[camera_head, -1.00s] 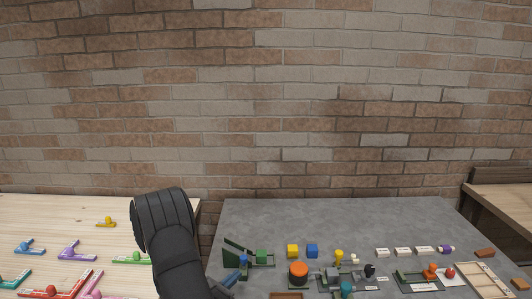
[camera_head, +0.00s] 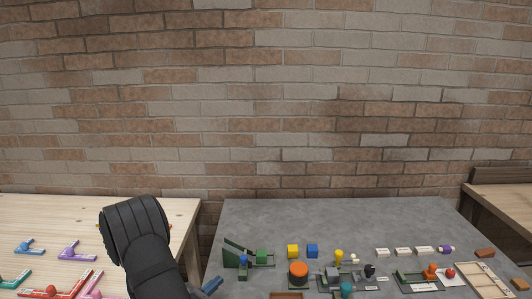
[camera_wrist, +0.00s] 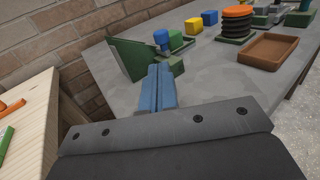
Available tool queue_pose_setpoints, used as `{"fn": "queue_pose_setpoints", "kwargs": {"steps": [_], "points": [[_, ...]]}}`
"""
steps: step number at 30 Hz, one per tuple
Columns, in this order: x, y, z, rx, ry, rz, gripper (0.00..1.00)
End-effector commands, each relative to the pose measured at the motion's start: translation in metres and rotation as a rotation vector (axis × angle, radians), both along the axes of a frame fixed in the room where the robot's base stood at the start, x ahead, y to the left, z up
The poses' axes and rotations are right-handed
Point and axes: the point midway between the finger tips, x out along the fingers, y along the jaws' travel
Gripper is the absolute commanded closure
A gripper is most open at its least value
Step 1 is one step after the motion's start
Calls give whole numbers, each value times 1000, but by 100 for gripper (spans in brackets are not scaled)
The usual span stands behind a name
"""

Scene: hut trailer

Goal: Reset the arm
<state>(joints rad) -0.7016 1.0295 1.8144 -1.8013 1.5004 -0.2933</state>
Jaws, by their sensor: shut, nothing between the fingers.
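My gripper (camera_wrist: 158,88) shows in the wrist view as two blue fingers lying together, shut with nothing between them. The fingers appear above the near left part of that table. In the head view my dark arm rises at the lower left, and only a small blue part of the gripper (camera_head: 212,285) shows beside it at the grey table's left edge.
The grey table (camera_head: 350,217) holds yellow (camera_head: 293,251) and blue (camera_head: 312,251) cubes, an orange round piece (camera_head: 299,270) and several small fixtures. A brown tray (camera_wrist: 272,50) lies near its front edge. A wooden table (camera_head: 40,215) with coloured pieces stands left, across a gap. A brick wall is behind.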

Motion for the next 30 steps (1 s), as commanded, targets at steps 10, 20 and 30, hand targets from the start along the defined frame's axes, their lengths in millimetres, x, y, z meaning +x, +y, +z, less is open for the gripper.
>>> {"fn": "queue_pose_setpoints", "kwargs": {"steps": [10,20,30], "points": [[-35,25,0,1,-1,-2,100],[9,-8,0,0,-1,-5,100],[50,-46,0,0,1,-3,100]]}}
